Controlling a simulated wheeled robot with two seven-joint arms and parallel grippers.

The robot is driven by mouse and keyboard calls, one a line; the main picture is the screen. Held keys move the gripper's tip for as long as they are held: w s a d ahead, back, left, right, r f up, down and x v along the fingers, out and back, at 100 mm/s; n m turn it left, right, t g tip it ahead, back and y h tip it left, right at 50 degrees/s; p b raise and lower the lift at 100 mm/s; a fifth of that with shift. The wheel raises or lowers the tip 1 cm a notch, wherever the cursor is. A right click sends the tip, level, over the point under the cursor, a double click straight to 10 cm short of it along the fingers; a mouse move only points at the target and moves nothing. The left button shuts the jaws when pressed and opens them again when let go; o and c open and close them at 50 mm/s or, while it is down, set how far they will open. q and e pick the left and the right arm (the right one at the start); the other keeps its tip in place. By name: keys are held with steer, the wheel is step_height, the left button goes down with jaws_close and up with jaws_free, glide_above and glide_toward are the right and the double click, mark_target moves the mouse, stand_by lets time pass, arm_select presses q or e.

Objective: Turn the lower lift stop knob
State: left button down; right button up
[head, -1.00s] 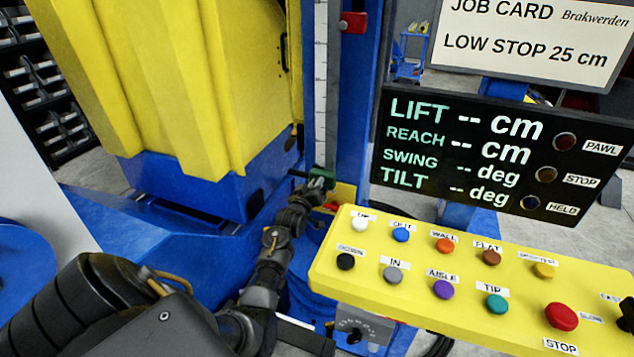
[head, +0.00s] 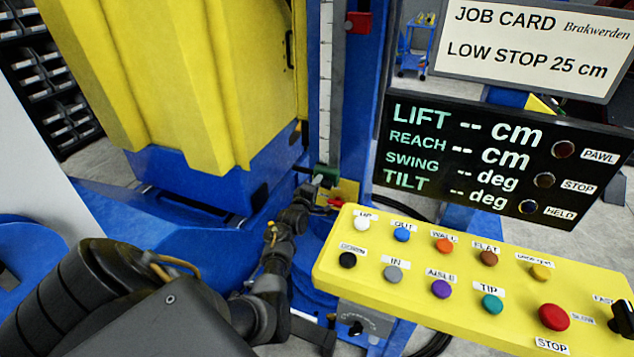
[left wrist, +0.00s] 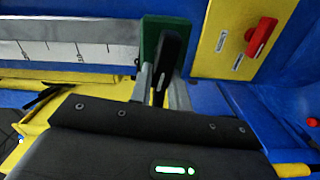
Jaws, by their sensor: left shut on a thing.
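The lower lift stop is a green block (head: 327,173) at the lower part of the ruled scale on the blue mast. In the left wrist view the green block (left wrist: 152,32) carries a black knob (left wrist: 168,52) that stands out toward me. My left gripper (head: 314,190) is at the block, low on the mast. In the left wrist view the two grey fingers of my left gripper (left wrist: 160,92) are on either side of the knob and shut on it. The fingertips partly hide the knob's lower part. My right gripper is in neither view.
A yellow plate with a red lever (left wrist: 261,36) is close to the right of the block. A yellow button panel (head: 400,290) and the black display (head: 480,150) stand to the right. The job card (head: 530,45) reads low stop 25 cm. A yellow cabinet-like body (head: 200,80) is left.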

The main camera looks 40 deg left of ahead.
arm_select(q)
steer(key=shift+f+n, duration=0.15)
steer(key=shift+n, duration=0.65)
steer(key=c, duration=1.3)
jaws_free()
steer(key=v, duration=1.1)
